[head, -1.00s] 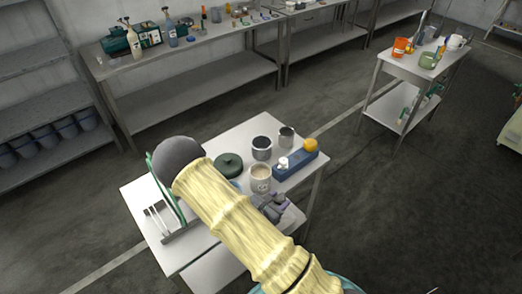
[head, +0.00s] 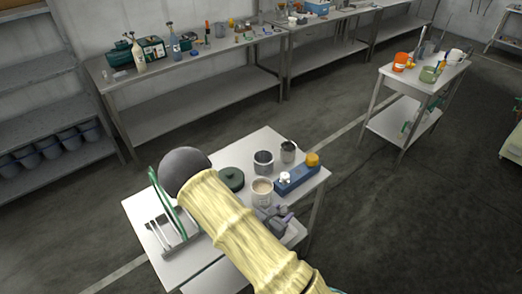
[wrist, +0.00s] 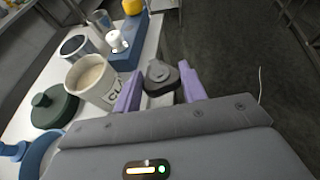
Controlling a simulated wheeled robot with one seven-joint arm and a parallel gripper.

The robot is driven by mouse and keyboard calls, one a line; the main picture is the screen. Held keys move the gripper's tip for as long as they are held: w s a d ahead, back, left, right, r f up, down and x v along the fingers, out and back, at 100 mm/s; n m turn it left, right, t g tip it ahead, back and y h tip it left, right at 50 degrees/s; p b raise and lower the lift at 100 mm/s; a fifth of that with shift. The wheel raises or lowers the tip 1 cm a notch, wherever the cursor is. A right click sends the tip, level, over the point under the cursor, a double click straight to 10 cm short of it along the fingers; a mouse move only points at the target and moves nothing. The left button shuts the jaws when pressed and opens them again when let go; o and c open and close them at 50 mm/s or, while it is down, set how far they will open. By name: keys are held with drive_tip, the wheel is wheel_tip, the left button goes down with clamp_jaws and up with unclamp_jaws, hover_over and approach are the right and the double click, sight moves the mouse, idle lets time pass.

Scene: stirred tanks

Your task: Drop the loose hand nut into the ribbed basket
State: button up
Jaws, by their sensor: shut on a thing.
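The hand nut (wrist: 159,74) is a dark grey lobed piece. In the wrist view it sits between the two purple fingertips of my gripper (wrist: 160,88), which is shut on it. In the head view my gripper (head: 274,218) is small and partly hidden by my arm, at the right front edge of the near table (head: 262,143). I cannot make out a ribbed basket for certain in either view.
A mug (wrist: 93,82) with tan contents stands close left of my gripper. Metal cups (head: 263,162), a blue block (head: 296,178) with white and orange tops and a dark green lid (head: 231,179) share the table. A second table (head: 425,73) stands right; dark floor lies between.

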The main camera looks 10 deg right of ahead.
drive_tip(key=r+n+t+y+p, duration=0.1)
drive_tip(key=r, duration=0.1)
drive_tip(key=r+n+y+p, duration=0.1)
drive_tip(key=p, duration=0.1)
drive_tip(key=shift+d+r+n+t+y, duration=0.2)
drive_tip(key=shift+r+n+t+y, duration=0.1)
drive_tip(key=shift+r+n+t, duration=0.1)
drive_tip(key=shift+s+a+r+n+t+y+p, duration=0.1)
drive_tip(key=shift+a+r+n+t+y+p, duration=0.1)
drive_tip(key=shift+a+n+t+y+p, duration=0.3)
drive_tip(key=shift+d, duration=0.1)
